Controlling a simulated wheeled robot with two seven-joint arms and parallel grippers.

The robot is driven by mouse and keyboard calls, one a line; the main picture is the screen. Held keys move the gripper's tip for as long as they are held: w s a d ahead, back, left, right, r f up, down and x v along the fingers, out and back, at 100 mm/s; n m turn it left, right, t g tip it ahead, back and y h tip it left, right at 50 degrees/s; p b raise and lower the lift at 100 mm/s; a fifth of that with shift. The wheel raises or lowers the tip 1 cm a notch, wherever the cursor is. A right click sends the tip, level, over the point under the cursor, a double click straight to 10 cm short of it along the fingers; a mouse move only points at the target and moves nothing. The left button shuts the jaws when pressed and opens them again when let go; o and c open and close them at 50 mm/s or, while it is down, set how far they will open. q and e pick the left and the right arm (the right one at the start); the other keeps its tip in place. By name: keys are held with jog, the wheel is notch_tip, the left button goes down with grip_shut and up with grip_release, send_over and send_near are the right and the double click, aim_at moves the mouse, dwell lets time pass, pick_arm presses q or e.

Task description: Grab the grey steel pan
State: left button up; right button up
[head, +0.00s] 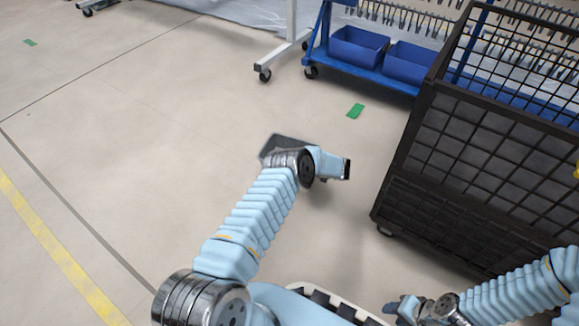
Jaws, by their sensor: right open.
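A dark grey flat piece with a raised edge (286,141) shows behind my left wrist, in the middle of the head view. It may be part of the grey steel pan, but the wrist covers most of it and I cannot tell for sure. My left arm reaches up to it from the lower left. My left gripper's fingers are hidden, so I cannot see whether they are on anything. My right gripper (394,306) is low at the bottom right, small and partly hidden. It is open, with nothing seen in it.
A dark mesh-sided cage cart (452,150) stands close on the right. Behind it is a blue rack (347,71) with blue bins (358,48) and rows of hooks. A green floor mark (356,111) lies ahead. The floor on the left is clear, with a yellow line (50,243).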

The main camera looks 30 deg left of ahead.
pick_arm(q)
grip_shut()
jog(key=shift+r, duration=0.1)
dwell(1.2)
